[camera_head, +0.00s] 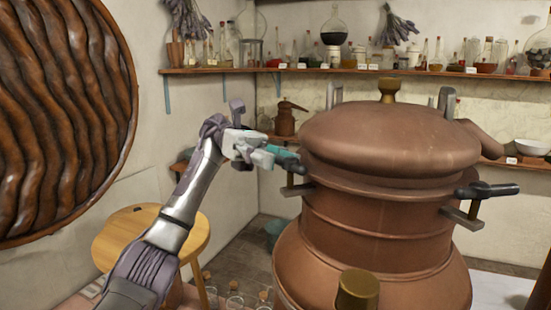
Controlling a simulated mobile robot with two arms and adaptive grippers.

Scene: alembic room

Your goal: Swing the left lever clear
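A large copper still (385,240) with a domed lid (390,140) stands at the right of the head view. The left lever (291,164) is a dark handle on a metal bracket at the lid's left edge. The right lever (487,190) is a similar dark handle on a bracket at the lid's right edge, pointing outward to the right. My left gripper (272,153), with teal fingers, is right at the left lever's outer end. Its fingers overlap the handle in the picture, and I cannot tell whether they grip it. My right gripper is out of view.
A round wooden stool (150,236) stands under my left arm. Glass flasks (235,300) stand low in front. Shelves of bottles (400,72) line the back walls. The lid carries a brass knob (388,88) and upright metal handles. A brass cap (357,291) sticks up in front.

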